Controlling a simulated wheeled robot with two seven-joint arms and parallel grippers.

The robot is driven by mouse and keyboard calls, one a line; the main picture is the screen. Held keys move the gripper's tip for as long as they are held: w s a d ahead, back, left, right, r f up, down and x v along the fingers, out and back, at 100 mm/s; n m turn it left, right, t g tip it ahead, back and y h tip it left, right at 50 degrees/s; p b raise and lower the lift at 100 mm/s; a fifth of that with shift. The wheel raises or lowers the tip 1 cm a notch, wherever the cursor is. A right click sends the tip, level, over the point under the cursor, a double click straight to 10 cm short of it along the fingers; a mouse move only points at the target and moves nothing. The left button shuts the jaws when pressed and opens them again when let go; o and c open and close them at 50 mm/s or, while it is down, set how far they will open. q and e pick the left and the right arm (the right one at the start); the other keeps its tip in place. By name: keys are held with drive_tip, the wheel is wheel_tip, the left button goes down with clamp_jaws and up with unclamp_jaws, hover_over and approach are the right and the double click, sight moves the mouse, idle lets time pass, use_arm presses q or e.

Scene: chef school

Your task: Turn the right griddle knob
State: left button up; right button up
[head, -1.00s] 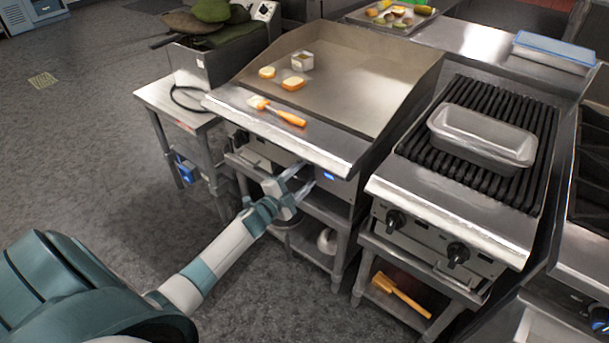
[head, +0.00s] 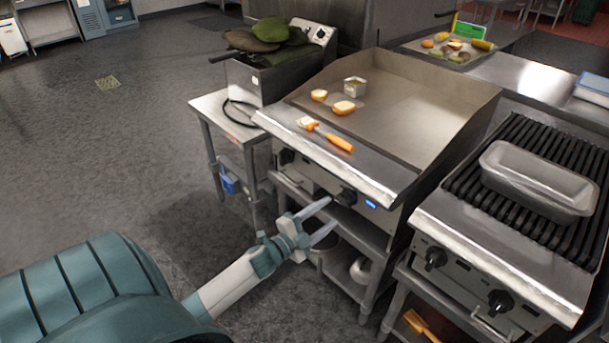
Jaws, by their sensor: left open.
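The griddle (head: 400,97) stands in the middle of the head view, with its front panel facing me. Its right knob (head: 346,197) is black and sits on the front panel, left of a small blue display (head: 371,204). Its left knob (head: 287,156) shows partly under the front ledge. My left gripper (head: 329,217) is open and empty. Its fingers point toward the panel just below and left of the right knob, and I see no finger closed around the knob. My right gripper is not in view.
A spatula with an orange handle (head: 333,138), bread pieces (head: 344,107) and a small metal container (head: 355,84) lie on the griddle. A charbroiler (head: 462,257) with a metal pan (head: 538,181) stands at right. A fryer (head: 262,85) stands at left. Open floor lies left.

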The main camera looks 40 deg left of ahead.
use_arm(q)
drive_tip(key=s, duration=0.8)
drive_tip(key=shift+a+b, duration=0.3)
drive_tip(key=shift+b, duration=0.1)
drive_tip(key=shift+s, duration=0.1)
drive_tip(key=s+d+f+n+g+y, duration=0.1)
drive_tip(key=s+d+f+n+g, duration=0.1)
drive_tip(key=f, duration=0.6)
drive_tip(key=s+d+f+n+g, duration=0.2)
drive_tip(key=s+d+f+n, duration=0.1)
drive_tip(key=f, duration=0.5)
drive_tip(key=s+d+f+n+g+y, duration=0.1)
drive_tip(key=s+d+f+n+g, duration=0.1)
drive_tip(key=f, duration=0.6)
drive_tip(key=s+d+f+n+g+h, duration=0.2)
drive_tip(key=s+d+f+n+g, duration=0.2)
drive_tip(key=s+d+f, duration=1.3)
drive_tip(key=f+g, duration=0.1)
drive_tip(key=g, duration=0.1)
drive_tip(key=shift+d+n+g, duration=0.15)
drive_tip(key=shift+n+g, duration=0.15)
drive_tip(key=shift+s, duration=0.1)
